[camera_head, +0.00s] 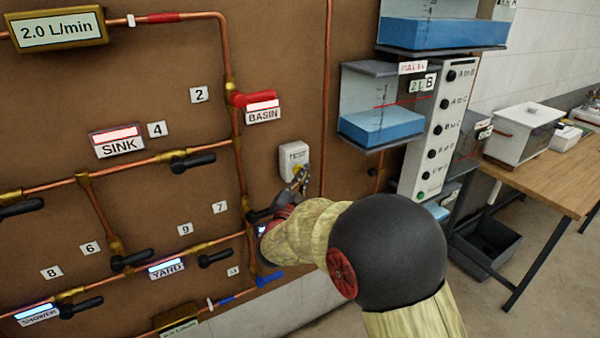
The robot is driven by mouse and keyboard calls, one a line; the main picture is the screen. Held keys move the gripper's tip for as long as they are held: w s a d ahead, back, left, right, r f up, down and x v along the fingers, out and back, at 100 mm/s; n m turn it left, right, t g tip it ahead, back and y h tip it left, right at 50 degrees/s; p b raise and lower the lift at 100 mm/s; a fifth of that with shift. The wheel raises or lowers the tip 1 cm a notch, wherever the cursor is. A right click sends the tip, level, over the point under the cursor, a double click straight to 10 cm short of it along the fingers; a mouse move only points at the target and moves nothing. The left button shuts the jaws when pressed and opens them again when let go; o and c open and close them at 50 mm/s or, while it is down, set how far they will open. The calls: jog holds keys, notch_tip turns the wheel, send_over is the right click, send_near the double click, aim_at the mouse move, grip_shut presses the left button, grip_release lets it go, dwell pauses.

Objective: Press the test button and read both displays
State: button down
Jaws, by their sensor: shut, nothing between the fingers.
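A small white box (292,152) is mounted on the brown board, with a yellowish part low on its face; it is likely the test button. My gripper (302,175) is shut and empty, its fingertips at the lower right of this box and overlapping it in the picture. I cannot tell whether they touch it. The fingers partly hide the box's lower face. The upper display (58,28), in a brass frame at the top left, reads 2.0 L/min. The lower display (180,329) is at the bottom edge, cut off and at a slant; its number is too small to read surely.
Copper pipes with black valve levers, a red lever (252,98) and a blue lever (268,279) cover the board. Right of my arm are water tanks (380,125), a knob panel (432,130) and a wooden table (545,180).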

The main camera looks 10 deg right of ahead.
jog(key=shift+s, duration=0.1)
dwell(0.5)
jog(key=shift+s+d, duration=0.25)
jog(key=shift+s, duration=0.45)
jog(key=shift+b, duration=0.3)
jog(key=shift+s+d+b, duration=0.15)
jog(key=shift+s+d, duration=0.1)
jog(key=shift+s, duration=0.55)
jog(key=shift+s+d+b, duration=0.15)
jog(key=shift+s+d, duration=0.1)
jog(key=shift+s, duration=0.55)
jog(key=shift+s+d+b, duration=0.15)
jog(key=shift+s+d, duration=0.1)
jog(key=shift+s, duration=0.55)
